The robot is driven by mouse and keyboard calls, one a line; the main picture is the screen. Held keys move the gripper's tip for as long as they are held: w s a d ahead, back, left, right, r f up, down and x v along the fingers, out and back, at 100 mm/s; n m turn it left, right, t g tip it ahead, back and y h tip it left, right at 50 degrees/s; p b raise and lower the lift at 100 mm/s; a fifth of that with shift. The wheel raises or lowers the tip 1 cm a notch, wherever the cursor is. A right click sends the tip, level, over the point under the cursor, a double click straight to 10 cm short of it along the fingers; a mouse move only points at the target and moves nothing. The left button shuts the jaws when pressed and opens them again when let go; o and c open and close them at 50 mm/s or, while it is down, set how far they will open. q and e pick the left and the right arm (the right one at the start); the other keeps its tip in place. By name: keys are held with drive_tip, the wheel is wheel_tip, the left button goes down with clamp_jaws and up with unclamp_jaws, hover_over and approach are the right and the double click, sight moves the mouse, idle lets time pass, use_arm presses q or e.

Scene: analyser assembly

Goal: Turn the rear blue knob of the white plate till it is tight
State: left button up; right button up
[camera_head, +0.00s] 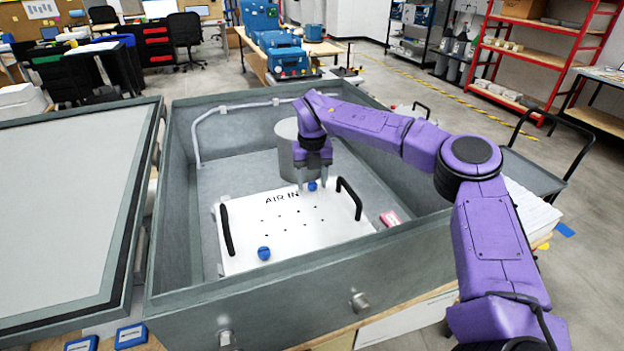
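The white plate (290,237) lies inside the grey open box, with "AIR IN" printed near its far edge and a black handle on each side. The rear blue knob (312,186) is at the plate's far edge. The front blue knob (263,253) is at the near edge. My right gripper (312,182) points down at the rear knob, one finger on each side of it. The fingers look apart, and I cannot tell whether they touch the knob. My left gripper is not in view.
The grey box (400,245) has high walls around the plate. A grey cylinder (288,150) stands just behind the gripper, and a pipe (240,108) runs along the back wall. A pink item (390,218) lies right of the plate. The box lid (65,210) is open at left.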

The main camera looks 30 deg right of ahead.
sight(312, 183)
wheel_tip(312, 183, up, 10)
drive_tip(key=b, duration=0.1)
drive_tip(key=shift+r, duration=0.25)
idle(0.5)
